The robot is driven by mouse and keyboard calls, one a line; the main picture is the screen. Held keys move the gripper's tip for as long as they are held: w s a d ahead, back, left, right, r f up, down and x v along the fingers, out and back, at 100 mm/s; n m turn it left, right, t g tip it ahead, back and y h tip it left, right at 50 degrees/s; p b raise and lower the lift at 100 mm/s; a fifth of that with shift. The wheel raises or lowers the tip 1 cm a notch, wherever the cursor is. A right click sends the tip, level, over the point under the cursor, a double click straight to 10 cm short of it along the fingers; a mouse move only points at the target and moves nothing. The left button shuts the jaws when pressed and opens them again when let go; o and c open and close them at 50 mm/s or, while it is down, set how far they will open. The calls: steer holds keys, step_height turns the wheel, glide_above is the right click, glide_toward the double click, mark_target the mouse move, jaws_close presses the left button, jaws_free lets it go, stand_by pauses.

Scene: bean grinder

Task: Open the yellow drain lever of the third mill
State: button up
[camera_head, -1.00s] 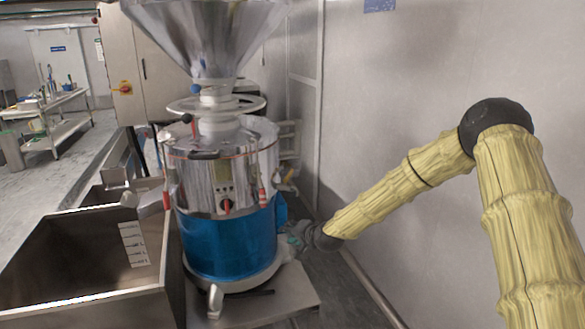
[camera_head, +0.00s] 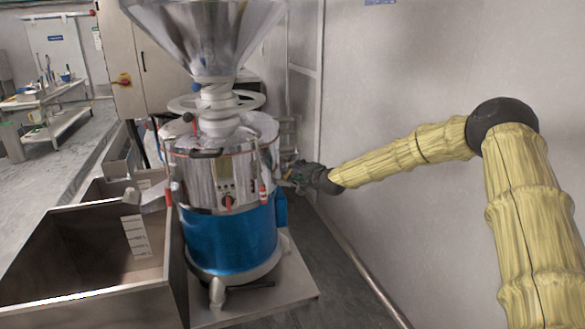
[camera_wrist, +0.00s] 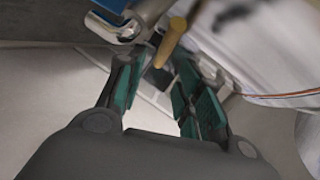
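The mill (camera_head: 229,240) is a steel drum with a blue lower band and a funnel on top. It stands in the middle of the head view. My gripper (camera_head: 300,172) is at its right side, small and partly merged with the mill's fittings. In the wrist view, my gripper (camera_wrist: 158,72) has its green-padded fingers apart. A yellow lever (camera_wrist: 171,42) shows near the fingertips, in line with the gap between them. I cannot tell whether they touch it. A shiny metal spout (camera_wrist: 112,22) lies beside the lever. The lever is not clear in the head view.
A steel bin (camera_head: 60,255) stands left of the mill. A white wall (camera_head: 430,90) runs close along the right side. The mill rests on a metal plate (camera_head: 295,285). A pipe (camera_head: 360,275) runs along the floor by the wall.

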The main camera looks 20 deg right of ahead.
steer(key=shift+p+x, duration=0.8)
steer(key=shift+x, duration=1.9)
jaws_close()
